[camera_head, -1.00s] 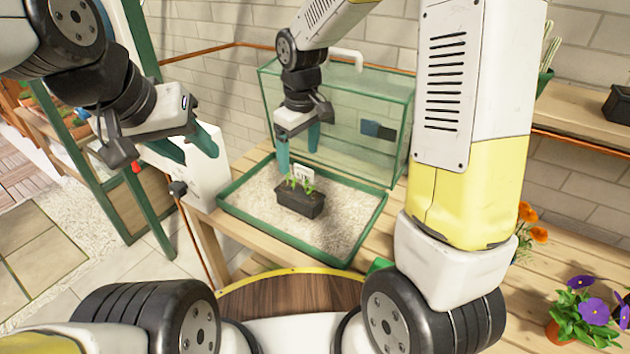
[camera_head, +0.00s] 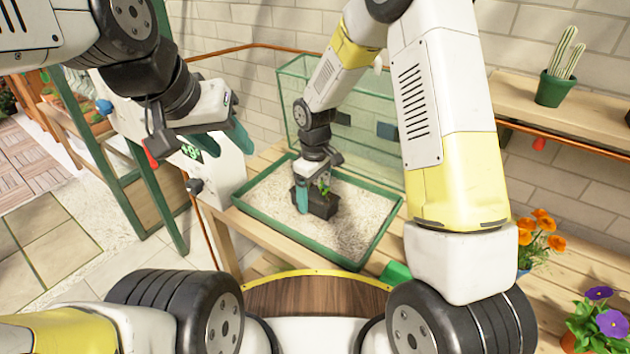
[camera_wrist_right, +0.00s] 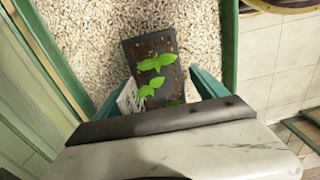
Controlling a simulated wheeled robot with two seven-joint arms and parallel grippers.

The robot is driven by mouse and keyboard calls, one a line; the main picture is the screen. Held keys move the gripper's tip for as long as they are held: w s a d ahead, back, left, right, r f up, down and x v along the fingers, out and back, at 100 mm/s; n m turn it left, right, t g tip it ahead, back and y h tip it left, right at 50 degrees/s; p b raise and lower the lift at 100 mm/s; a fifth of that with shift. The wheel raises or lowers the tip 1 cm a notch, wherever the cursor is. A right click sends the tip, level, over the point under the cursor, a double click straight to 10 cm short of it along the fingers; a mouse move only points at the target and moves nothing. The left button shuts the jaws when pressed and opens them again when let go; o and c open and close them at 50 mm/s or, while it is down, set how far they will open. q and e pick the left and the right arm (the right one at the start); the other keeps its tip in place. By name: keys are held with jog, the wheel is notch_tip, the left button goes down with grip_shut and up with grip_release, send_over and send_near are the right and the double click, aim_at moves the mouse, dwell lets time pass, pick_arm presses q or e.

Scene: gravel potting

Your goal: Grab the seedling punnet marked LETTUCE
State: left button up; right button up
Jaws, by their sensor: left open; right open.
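The black seedling punnet (camera_head: 321,208) stands in the gravel of the green-rimmed tray (camera_head: 300,243). It holds dark soil and green seedlings. In the right wrist view the punnet (camera_wrist_right: 152,48) has a white label (camera_wrist_right: 128,98) at its near left side, whose writing I cannot read. My right gripper (camera_head: 312,192) is low over the punnet. In the wrist view its teal fingers (camera_wrist_right: 160,95) are open on either side of the punnet's near end; I cannot tell if they touch it. My left gripper (camera_head: 225,142) is open and empty, away to the left, above the tray's level.
A glass case (camera_head: 345,130) with a green frame stands behind the tray. A white unit with a green display (camera_head: 191,151) is at the left. Orange flowers (camera_head: 541,240) and purple flowers (camera_head: 612,322) are at the right. A potted cactus (camera_head: 556,85) stands on a shelf.

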jog(key=shift+f, duration=0.1)
jog(key=shift+c, duration=0.2)
jog(key=c, duration=1.7)
